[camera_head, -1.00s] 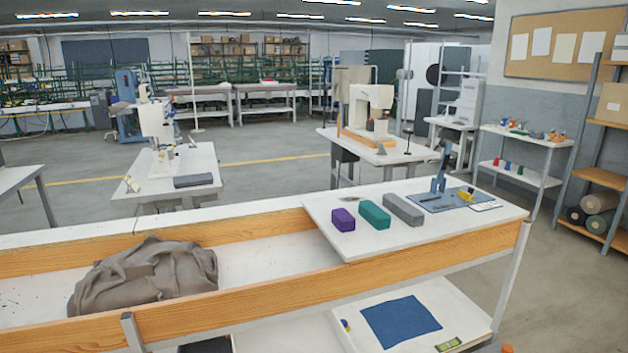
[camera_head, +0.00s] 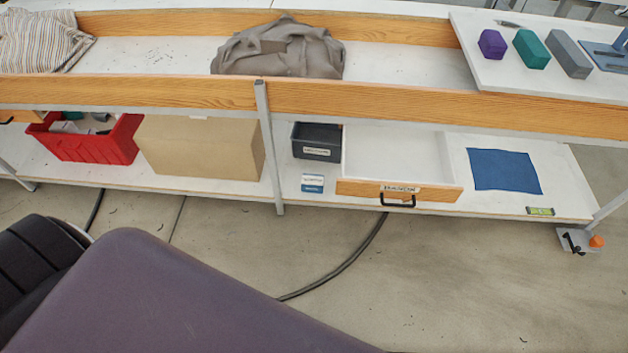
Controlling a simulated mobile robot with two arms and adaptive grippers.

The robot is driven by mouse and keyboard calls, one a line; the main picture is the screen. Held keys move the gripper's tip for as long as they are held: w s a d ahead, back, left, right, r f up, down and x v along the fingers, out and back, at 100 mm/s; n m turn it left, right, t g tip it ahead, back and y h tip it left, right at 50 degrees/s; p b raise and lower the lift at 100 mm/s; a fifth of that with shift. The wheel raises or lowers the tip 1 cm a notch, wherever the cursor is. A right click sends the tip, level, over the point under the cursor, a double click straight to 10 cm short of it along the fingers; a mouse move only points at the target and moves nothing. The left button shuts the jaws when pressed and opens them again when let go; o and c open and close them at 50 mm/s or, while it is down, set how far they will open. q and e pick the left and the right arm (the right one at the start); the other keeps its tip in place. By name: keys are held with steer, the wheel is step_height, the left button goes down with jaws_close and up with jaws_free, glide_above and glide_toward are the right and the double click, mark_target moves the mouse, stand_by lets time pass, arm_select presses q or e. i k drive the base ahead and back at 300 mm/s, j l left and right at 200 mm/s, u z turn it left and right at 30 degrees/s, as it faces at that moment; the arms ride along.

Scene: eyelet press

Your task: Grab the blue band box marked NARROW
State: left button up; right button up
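A small blue-and-white box (camera_head: 312,183) lies on the lower shelf near its front edge, left of an open drawer. Its white band bears print too small to read, so I cannot tell whether it says NARROW. A dark grey bin (camera_head: 317,142) with a white label stands just behind it. Neither of my grippers is in view.
The open, empty drawer (camera_head: 398,190) has a wooden front and black handle. A brown carton (camera_head: 203,148) and red crate (camera_head: 92,145) stand left; a blue cloth (camera_head: 503,170) lies right. The bench's wooden rail (camera_head: 400,103) overhangs the shelf. A cable (camera_head: 345,262) crosses the floor.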

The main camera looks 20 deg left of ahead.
mark_target(310, 183)
steer(key=i+l+u, duration=0.45)
steer(key=u, duration=0.3)
steer(key=l, duration=0.1)
